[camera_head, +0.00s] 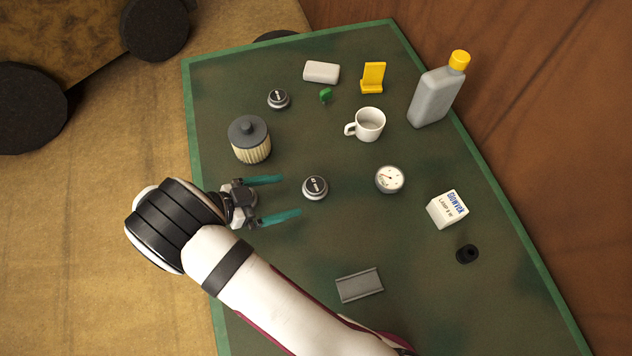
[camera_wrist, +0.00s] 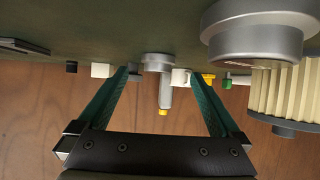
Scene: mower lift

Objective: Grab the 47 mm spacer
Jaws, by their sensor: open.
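Two low silver discs with dark, lettered tops look like spacers. The nearer spacer (camera_head: 315,187) lies on the green mat just beyond my fingertips; the other spacer (camera_head: 278,98) lies farther up, past the filter. Their lettering is too small for me to tell surely which is the 47 mm one. My gripper (camera_head: 278,198) is open and empty, low over the mat's left side, with its teal fingers pointing right.
A pleated filter (camera_head: 250,142) stands above my gripper. A gauge (camera_head: 389,179) lies right of the nearer spacer. Beyond are a mug (camera_head: 370,124), yellow stand (camera_head: 373,78), white block (camera_head: 321,72), bottle (camera_head: 436,95), carton (camera_head: 447,209), black ring (camera_head: 467,254) and grey channel (camera_head: 360,285).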

